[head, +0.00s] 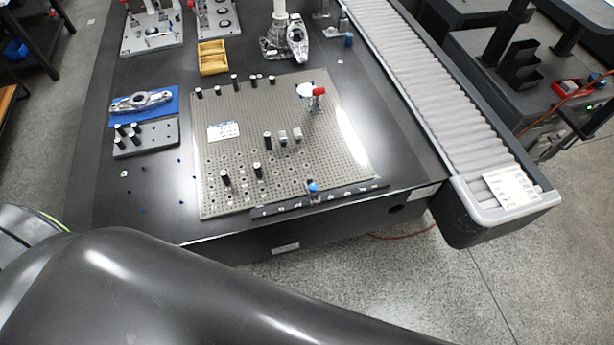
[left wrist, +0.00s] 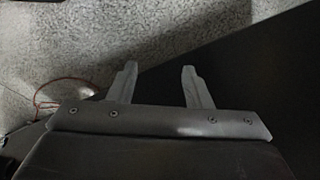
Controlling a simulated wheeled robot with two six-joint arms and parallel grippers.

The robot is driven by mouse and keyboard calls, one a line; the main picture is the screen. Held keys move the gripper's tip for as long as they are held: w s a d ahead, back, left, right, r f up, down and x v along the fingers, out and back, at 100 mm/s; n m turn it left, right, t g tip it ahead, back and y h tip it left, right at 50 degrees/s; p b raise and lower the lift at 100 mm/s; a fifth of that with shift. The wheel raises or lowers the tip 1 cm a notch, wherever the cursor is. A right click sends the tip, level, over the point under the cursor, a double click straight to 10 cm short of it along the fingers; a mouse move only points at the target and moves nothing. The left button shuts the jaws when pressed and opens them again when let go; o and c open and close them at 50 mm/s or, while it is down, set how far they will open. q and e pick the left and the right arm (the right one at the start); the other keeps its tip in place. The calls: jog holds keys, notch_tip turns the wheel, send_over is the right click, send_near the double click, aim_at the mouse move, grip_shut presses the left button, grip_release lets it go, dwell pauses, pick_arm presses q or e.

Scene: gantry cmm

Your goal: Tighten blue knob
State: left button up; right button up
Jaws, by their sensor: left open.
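The blue knob (head: 313,186) is in the head view, at the front edge of the perforated fixture plate (head: 235,185), on a dark rail (head: 345,194) that runs along that edge. The knob is small here and its exact seating cannot be told. My left gripper (left wrist: 158,82) shows in the left wrist view with its two fingers apart and nothing between them. Speckled floor and a dark surface lie beyond the fingers; the knob is not in that view. My right gripper is in neither view.
Several black pins and a red-handled clamp (head: 318,92) stand on the plate. A grey pin block (head: 146,138), a blue mat (head: 168,107) and a yellow tray (head: 212,58) lie on the dark table. A roller conveyor (head: 410,70) runs along the right. My dark arm fills the lower left.

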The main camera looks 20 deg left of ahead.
pick_arm(q)
jog(key=w+r+p, duration=0.1)
jog(key=w+r, duration=0.4)
jog(key=r, duration=0.6)
notch_tip(320, 180, up, 22)
jog(key=n+g+h, duration=0.1)
jog(key=n+g, duration=0.1)
jog(key=n, duration=0.9)
send_over(313, 187)
notch_tip(313, 187, down, 14)
jog(key=shift+p, duration=0.45)
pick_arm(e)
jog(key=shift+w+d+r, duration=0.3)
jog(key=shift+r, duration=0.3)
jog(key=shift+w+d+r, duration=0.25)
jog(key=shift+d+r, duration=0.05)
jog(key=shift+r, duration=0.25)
pick_arm(q)
jog(key=shift+m, duration=0.3)
grip_shut()
